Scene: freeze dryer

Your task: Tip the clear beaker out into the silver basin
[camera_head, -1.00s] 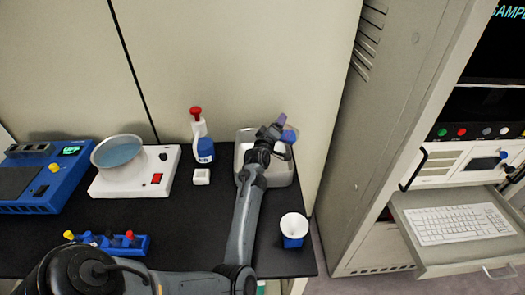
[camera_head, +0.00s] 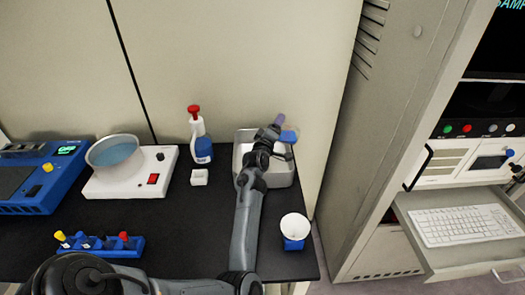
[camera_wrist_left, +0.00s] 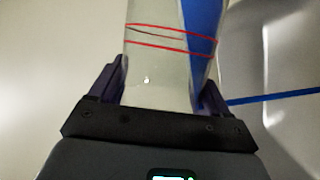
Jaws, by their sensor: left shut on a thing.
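The clear beaker (camera_wrist_left: 158,75) has red lines around it and blue liquid (camera_wrist_left: 205,28) lying along its right side in the left wrist view. My left gripper (camera_wrist_left: 160,92) is shut on it, with a dark finger on each side. In the head view the gripper (camera_head: 277,127) holds the tilted beaker (camera_head: 290,134) above the back right part of the silver basin (camera_head: 281,176). A thin blue streak crosses the basin in the left wrist view; I cannot tell whether it is poured liquid. The beaker's mouth is out of view. My right gripper is not in view.
A white cup in a blue holder (camera_head: 294,243) stands in front. A heater with a bowl (camera_head: 165,160) and a blue rack (camera_head: 105,246) are at left. A wall is close behind.

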